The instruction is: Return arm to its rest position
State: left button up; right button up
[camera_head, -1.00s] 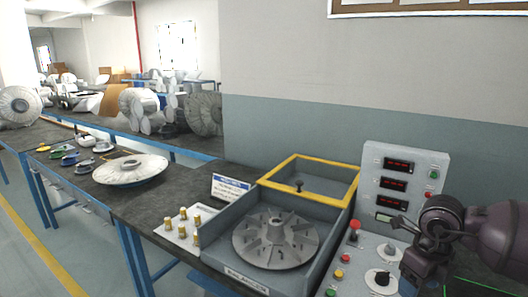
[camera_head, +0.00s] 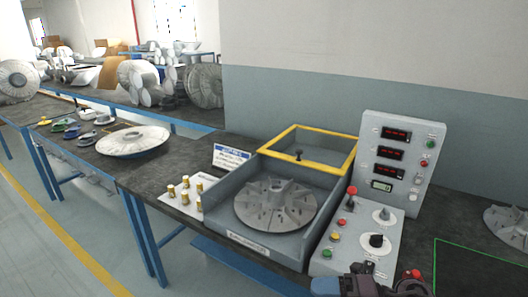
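My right gripper (camera_head: 375,285) shows at the bottom edge, in front of the control box. It is dark, partly cut off by the frame, and I cannot tell whether its fingers are open or shut. No held object can be made out. My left gripper is out of view. The control box (camera_head: 347,232) has a black knob, several coloured buttons and an upright panel (camera_head: 421,151) with lit red displays. A finned grey impeller (camera_head: 276,204) lies in the open balancer (camera_head: 287,246) with a yellow-framed lid raised behind it.
Brass weights (camera_head: 185,183) stand on a white plate left of the balancer. A pale disc (camera_head: 133,141) lies on the dark bench further left. Another finned wheel (camera_head: 507,222) sits at the right edge, near a green-outlined area (camera_head: 478,266). Bare benchtop surrounds it.

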jog(key=d+f+m+t+h, duration=0.5)
jog(key=m+t, duration=0.2)
jog(key=m, duration=0.5)
jog(key=d+f+m+t+h, duration=0.5)
jog(key=m+t, duration=0.3)
jog(key=m, duration=0.4)
jog(key=s+d+f+m+g+h, duration=0.3)
jog(key=s+f+m, duration=0.1)
jog(key=s+f, duration=0.2)
jog(key=s+d+f+m+g+h, duration=0.2)
jog(key=s+d+f+m+h, duration=0.1)
jog(key=s, duration=0.4)
notch_tip(320, 180, down, 3)
jog(key=shift+d+r+m+g+h, duration=0.1)
jog(key=shift+d+m+g+h, duration=0.3)
jog(key=shift+m, duration=0.4)
jog(key=shift+a, duration=0.1)
